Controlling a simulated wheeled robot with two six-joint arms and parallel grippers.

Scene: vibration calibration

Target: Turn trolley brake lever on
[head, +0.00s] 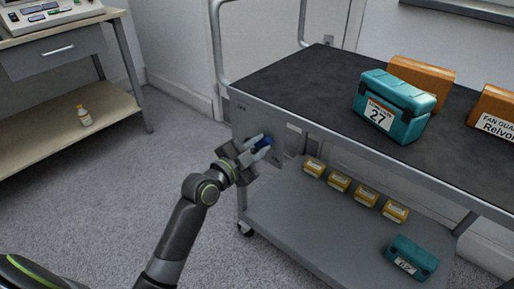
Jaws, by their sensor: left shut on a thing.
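The grey trolley (300,125) stands at the middle and right of the head view, with a dark top and a lower shelf. A small blue lever (262,144) sits on the panel (246,116) at its near left end. My left gripper (262,147) is at this panel with its fingers around the blue lever, shut on it. The fingers hide part of the lever, and its exact angle is hard to tell. Small markings on the panel are too small to read surely. My right gripper is not in view.
A teal case (394,105) marked 27 and orange boxes (423,76) stand on the trolley top. Several yellow boxes (339,181) and a teal case (412,257) are on the lower shelf. Floor between is clear.

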